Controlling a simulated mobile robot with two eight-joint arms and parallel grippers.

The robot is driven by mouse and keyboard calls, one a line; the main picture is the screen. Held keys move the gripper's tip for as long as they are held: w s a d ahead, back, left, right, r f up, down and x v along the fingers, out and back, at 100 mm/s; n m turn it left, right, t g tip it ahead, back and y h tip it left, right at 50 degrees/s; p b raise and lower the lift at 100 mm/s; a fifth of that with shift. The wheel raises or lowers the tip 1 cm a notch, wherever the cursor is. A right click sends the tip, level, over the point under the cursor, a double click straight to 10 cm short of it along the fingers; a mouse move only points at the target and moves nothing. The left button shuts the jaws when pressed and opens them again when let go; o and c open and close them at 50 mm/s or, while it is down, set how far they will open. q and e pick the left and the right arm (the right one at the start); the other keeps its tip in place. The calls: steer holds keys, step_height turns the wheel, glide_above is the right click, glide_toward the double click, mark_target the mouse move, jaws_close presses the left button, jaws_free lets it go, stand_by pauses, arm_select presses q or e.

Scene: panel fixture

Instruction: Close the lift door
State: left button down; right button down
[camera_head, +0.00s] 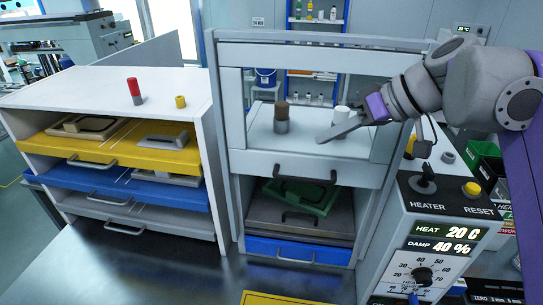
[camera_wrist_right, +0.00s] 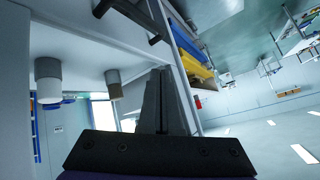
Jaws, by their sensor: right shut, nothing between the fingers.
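The lift door (camera_head: 290,163) is a pale framed panel with a window, in the middle of the head view. It stands raised, with an open gap below its bottom rail. A dark handle (camera_head: 305,175) is on that rail; a dark handle also shows at the top of the right wrist view (camera_wrist_right: 130,14). My right gripper (camera_head: 322,138) is shut and empty, in front of the window and a little above the handle, apart from it. Its dark fingers show in the right wrist view (camera_wrist_right: 162,100). My left gripper is not in view.
Behind the window stand a brown-topped cylinder (camera_head: 281,118) and a white one (camera_head: 341,118). Below the door are a green tray (camera_head: 305,196) and a blue drawer (camera_head: 262,248). A drawer rack (camera_head: 75,88) stands left; a heater control box (camera_head: 415,228) stands close on the right.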

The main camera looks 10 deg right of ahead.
steer(key=x, duration=0.9)
steer(key=shift+w+a+b, duration=0.3)
steer(key=shift+a+b, duration=0.1)
steer(key=shift+a, duration=0.1)
steer(key=shift+s+a+f, duration=0.1)
steer(key=shift+s+f, duration=0.05)
steer(key=shift+f, duration=0.45)
steer(key=shift+s+a+f, duration=0.1)
steer(key=shift+s+f, duration=0.05)
steer(key=shift+f, duration=0.45)
steer(key=shift+s+f, duration=0.25)
steer(key=shift+f, duration=0.2)
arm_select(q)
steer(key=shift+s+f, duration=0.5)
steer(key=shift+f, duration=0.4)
arm_select(e)
steer(key=shift+w+a+f, duration=0.1)
